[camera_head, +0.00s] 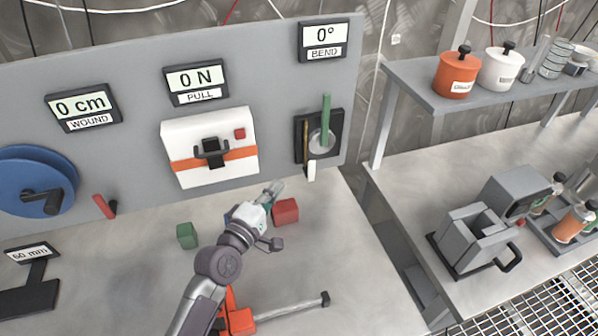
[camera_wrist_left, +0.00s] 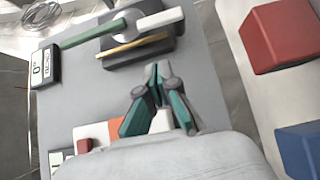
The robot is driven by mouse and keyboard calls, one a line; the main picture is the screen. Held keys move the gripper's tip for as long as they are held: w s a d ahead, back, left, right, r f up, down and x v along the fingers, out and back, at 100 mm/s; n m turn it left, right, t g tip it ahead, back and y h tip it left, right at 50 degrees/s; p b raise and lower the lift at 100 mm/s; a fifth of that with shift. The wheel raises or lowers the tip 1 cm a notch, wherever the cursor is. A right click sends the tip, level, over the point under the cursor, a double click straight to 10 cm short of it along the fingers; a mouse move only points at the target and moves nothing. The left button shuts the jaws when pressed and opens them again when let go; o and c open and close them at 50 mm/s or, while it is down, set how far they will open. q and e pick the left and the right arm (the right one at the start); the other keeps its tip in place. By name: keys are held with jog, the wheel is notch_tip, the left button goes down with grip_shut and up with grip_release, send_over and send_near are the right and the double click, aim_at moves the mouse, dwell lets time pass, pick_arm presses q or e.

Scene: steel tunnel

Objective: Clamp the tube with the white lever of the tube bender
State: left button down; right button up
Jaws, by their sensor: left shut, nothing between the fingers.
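The tube bender (camera_head: 322,141) is on the right part of the grey panel: a dark plate with a pale disc. Its green lever (camera_head: 326,112) points up and its white lever (camera_head: 311,171) hangs down below the plate. The thin brass-coloured tube (camera_head: 304,138) stands upright left of the disc. In the left wrist view the white lever (camera_wrist_left: 160,19), green lever (camera_wrist_left: 92,33) and tube (camera_wrist_left: 133,45) show beyond the fingertips. My left gripper (camera_head: 277,188) is shut and empty, below and left of the white lever and apart from it; its fingers (camera_wrist_left: 158,72) point towards the bender. My right gripper is not in view.
A red block (camera_head: 286,211) lies on the bench beside my left gripper; a green block (camera_head: 187,235) lies further left. A blue block (camera_wrist_left: 300,150) shows near the wrist. The BEND display (camera_head: 323,40) reads 0°. A white box (camera_head: 210,146) is on the panel.

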aim_at(309, 167)
pick_arm(q)
jog(key=w+d+p, duration=0.1)
jog(key=w+d, duration=0.3)
jog(key=d, duration=0.1)
jog(key=shift+w+d+p, duration=0.3)
jog(key=shift+w+p, duration=0.05)
jog(key=shift+w, duration=0.1)
